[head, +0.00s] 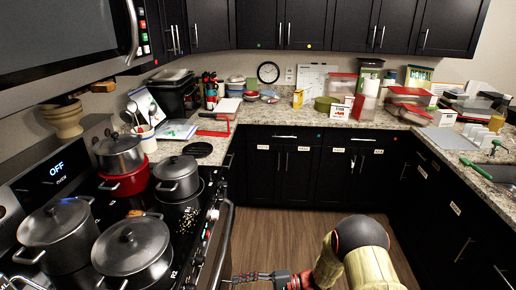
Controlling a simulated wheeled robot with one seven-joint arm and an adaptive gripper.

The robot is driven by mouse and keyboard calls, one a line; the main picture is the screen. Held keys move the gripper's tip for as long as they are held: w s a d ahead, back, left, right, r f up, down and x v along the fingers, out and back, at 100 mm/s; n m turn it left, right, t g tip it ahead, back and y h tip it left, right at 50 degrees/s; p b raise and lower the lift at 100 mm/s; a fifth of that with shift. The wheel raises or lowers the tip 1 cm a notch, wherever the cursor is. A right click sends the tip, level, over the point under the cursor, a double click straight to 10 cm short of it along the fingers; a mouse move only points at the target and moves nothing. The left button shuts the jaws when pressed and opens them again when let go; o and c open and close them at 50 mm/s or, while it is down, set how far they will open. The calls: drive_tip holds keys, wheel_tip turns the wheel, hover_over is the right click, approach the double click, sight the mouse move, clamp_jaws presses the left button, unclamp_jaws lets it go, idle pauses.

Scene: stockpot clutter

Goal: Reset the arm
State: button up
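My arm (368,262) shows at the bottom right of centre, with a beige-yellow cover and a dark rounded joint. It is bent, and a red section leads left to my gripper (238,278). The gripper points left, low over the wood floor and near the front of the stove. It is small and partly cut by the lower edge, so its finger opening is unclear. I see nothing held in it.
Several lidded grey pots (133,252) and a red pot (125,182) crowd the stove at left. The oven handle (219,245) is close to my gripper. Counters with clutter line the back and right. The wood floor (275,226) between the cabinets is clear.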

drive_tip(key=s+d+r+n+g+h, duration=0.1)
drive_tip(key=s+d+r+h, duration=0.15)
drive_tip(key=s+d, duration=0.2)
drive_tip(key=s+d+r+g+h, duration=0.2)
drive_tip(key=s+d+h, duration=0.15)
drive_tip(key=s, duration=0.25)
drive_tip(key=s+d+r+n+g+h, duration=0.1)
drive_tip(key=s+d+r+h, duration=0.15)
drive_tip(key=s, duration=0.25)
drive_tip(key=s+d+r+n+t+h, duration=0.1)
drive_tip(key=s+d+r+t+h, duration=0.1)
drive_tip(key=r, duration=0.6)
drive_tip(key=s+d+r+n+t+h, duration=0.1)
drive_tip(key=s+d+r+t+h, duration=0.2)
drive_tip(key=d+r, duration=0.4)
drive_tip(key=s+d+r+n+t+h+p, duration=0.1)
drive_tip(key=s+d+r+t+h, duration=0.2)
drive_tip(key=r, duration=0.6)
drive_tip(key=shift+s+d+r+t, duration=0.35)
drive_tip(key=shift+s+d+t, duration=0.05)
drive_tip(key=shift+d+t, duration=0.75)
drive_tip(key=shift+c, duration=0.2)
